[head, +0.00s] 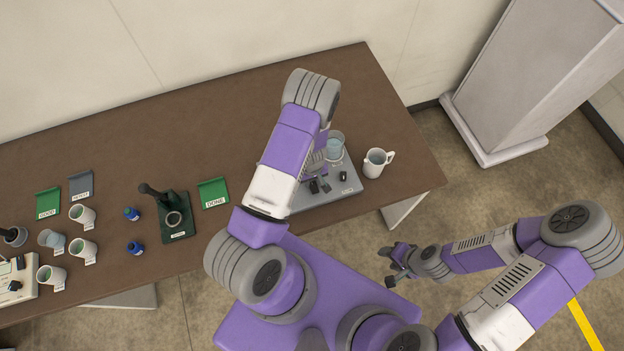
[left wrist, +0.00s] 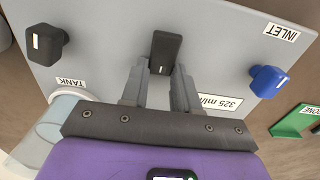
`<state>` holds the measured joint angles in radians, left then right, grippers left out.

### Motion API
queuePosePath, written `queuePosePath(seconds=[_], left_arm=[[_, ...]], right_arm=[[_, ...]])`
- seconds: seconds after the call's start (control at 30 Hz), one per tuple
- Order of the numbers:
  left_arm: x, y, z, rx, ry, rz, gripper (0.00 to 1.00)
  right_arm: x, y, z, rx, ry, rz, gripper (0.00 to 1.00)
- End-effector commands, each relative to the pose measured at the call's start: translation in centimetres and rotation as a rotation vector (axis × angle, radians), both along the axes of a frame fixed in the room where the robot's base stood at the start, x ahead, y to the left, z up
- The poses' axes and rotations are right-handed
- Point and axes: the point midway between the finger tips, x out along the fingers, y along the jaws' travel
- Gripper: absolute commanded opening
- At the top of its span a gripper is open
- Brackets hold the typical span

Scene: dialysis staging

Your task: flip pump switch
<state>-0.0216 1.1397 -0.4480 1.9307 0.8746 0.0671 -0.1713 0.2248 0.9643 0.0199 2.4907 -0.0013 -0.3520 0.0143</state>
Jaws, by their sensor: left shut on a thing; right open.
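The pump panel is a grey plate (head: 328,198) near the right end of the table; in the left wrist view the plate (left wrist: 112,28) fills the upper part. A black upright switch (left wrist: 166,48) stands on it between a black knob (left wrist: 47,45) and a blue knob (left wrist: 268,81). My left gripper (left wrist: 162,76) is shut on the black switch, with a finger on either side. In the head view my left arm partly covers the plate and my left gripper (head: 318,184). My right gripper (head: 390,266) is open and empty, off the table's front edge.
A clear beaker (head: 334,146) stands at the plate's back, and a white mug (head: 377,162) to its right. Left along the table are a green DONE card (head: 213,192), a dark green stand (head: 174,217), blue vials (head: 132,214) and several cups (head: 83,248).

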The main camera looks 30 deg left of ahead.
Motion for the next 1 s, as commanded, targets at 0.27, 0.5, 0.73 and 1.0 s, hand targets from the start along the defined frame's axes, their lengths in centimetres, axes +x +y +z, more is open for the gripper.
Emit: queuePosePath(seconds=[0.27, 0.5, 0.73, 1.0], left_arm=[[-0.3, -0.4, -0.2, 0.110, -0.093, 0.000, 0.00], [-0.7, -0.8, -0.1, 0.233, -0.196, -0.002, 0.00], [-0.8, -0.9, 0.3, 0.291, -0.247, 0.000, 0.00], [-0.8, -0.9, 0.5, 0.294, -0.251, 0.000, 0.00]], right_arm=[[0.0, 0.0, -3.0, 0.000, 0.000, 0.000, 0.49], [0.0, 0.0, -5.6, 0.000, 0.000, 0.000, 0.49], [0.0, 0.0, -6.4, 0.000, 0.000, 0.000, 0.49], [0.0, 0.0, -6.3, 0.000, 0.000, 0.000, 0.49]])
